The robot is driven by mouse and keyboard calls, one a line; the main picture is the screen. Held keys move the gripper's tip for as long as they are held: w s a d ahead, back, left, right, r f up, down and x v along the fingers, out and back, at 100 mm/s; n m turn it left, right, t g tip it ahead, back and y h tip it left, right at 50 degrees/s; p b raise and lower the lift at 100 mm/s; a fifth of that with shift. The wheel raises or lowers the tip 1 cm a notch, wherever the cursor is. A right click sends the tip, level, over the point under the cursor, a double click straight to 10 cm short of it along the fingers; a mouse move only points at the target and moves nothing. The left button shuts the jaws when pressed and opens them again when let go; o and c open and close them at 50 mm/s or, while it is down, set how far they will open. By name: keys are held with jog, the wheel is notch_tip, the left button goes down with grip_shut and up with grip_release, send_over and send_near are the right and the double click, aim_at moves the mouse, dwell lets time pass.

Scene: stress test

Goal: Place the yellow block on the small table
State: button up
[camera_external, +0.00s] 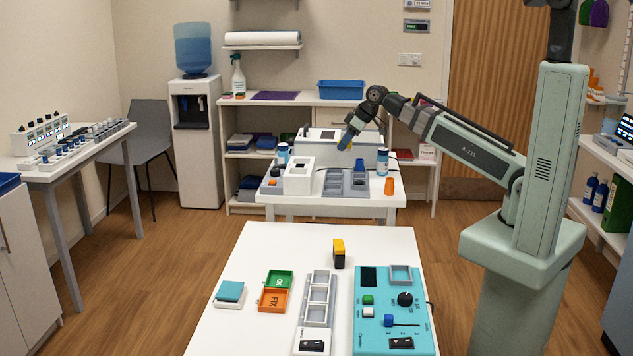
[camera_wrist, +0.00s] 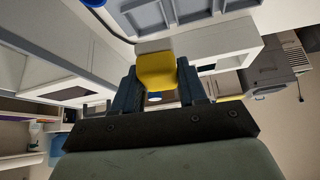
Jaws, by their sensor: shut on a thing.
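My gripper (camera_external: 347,139) is shut on a yellow block (camera_wrist: 157,70), which sits between the two dark blue fingers (camera_wrist: 157,88) in the wrist view. In the external view my gripper is above the far white table (camera_external: 300,199), the smaller-looking of the two white tables, and the block is barely visible at the fingertips. A second block, yellow-orange on top and black below (camera_external: 339,246), stands upright on the near white table (camera_external: 262,243).
The far table holds a white open box (camera_external: 299,175), a grey tray (camera_external: 335,181), bottles and an orange container (camera_external: 389,186). A large pale box (camera_external: 340,147) stands behind. The near table holds a teal panel (camera_external: 372,335), a grey rack (camera_external: 319,292) and green and orange trays.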

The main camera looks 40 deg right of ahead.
jog(key=w+d+r+m+t+h, duration=0.1)
jog(key=w+d+m+h, duration=0.15)
jog(key=d+m, duration=0.7)
jog(key=w+d+r+m+h, duration=0.15)
jog(key=d+h, duration=0.25)
jog(key=d, duration=1.3)
jog(key=shift+y, duration=0.25)
jog(key=shift+s+a+f, duration=0.1)
jog(key=shift+a+f, duration=0.15)
jog(key=shift+a, duration=0.95)
jog(key=shift+s+a+f, duration=0.1)
jog(key=shift+a+f, duration=0.1)
jog(key=shift+a, duration=0.95)
